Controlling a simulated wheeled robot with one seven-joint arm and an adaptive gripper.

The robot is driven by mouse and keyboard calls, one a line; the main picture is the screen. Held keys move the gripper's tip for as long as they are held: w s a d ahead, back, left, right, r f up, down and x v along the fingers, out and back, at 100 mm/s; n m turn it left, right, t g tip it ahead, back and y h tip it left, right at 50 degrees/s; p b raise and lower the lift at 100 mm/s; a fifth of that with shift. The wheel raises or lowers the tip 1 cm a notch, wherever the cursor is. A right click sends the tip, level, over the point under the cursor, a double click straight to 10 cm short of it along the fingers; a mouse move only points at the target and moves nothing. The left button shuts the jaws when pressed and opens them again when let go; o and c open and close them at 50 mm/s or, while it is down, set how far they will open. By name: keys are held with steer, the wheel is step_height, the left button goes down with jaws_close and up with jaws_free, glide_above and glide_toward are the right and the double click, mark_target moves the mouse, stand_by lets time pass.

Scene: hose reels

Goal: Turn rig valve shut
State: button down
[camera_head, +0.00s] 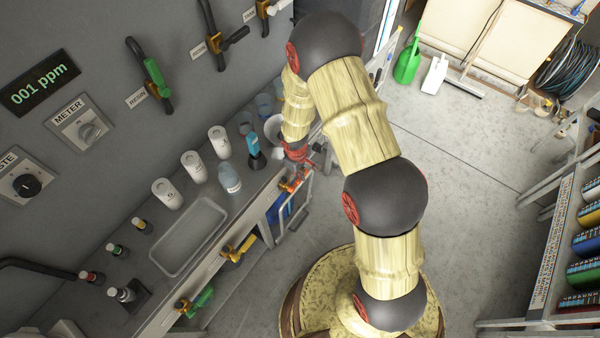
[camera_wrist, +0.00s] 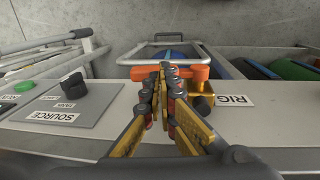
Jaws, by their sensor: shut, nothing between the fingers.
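The rig valve has an orange lever (camera_wrist: 190,72) on a brass body (camera_wrist: 202,98), beside a white RIG label (camera_wrist: 234,100) on the bench's front edge. In the wrist view the lever lies crosswise, about parallel to that edge. My gripper (camera_wrist: 168,72) is shut, with its fingertips together at the lever and hiding its middle. I cannot tell whether they touch it. In the head view the orange lever (camera_head: 289,185) shows at the bench's far front corner, with my gripper (camera_head: 304,170) beside it, partly hidden by my arm.
The SOURCE panel (camera_wrist: 62,108) with a black knob is left of the valve. A metal-framed blue item (camera_wrist: 170,52) stands beyond it. Yellow (camera_head: 240,248) and green (camera_head: 198,302) valves sit along the same bench front. Bottles and canisters (camera_head: 195,167) stand on the bench.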

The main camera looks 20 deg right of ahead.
steer(key=shift+w+d+f+b, duration=0.1)
steer(key=shift+d+f+b, duration=0.15)
steer(key=shift+f+b, duration=0.5)
steer(key=shift+r+p, duration=0.5)
steer(key=shift+p, duration=0.25)
step_height(320, 180, up, 13)
steer(key=p, duration=0.5)
steer(key=shift+r, duration=0.15)
steer(key=shift+w, duration=0.1)
steer(key=shift+d, duration=0.1)
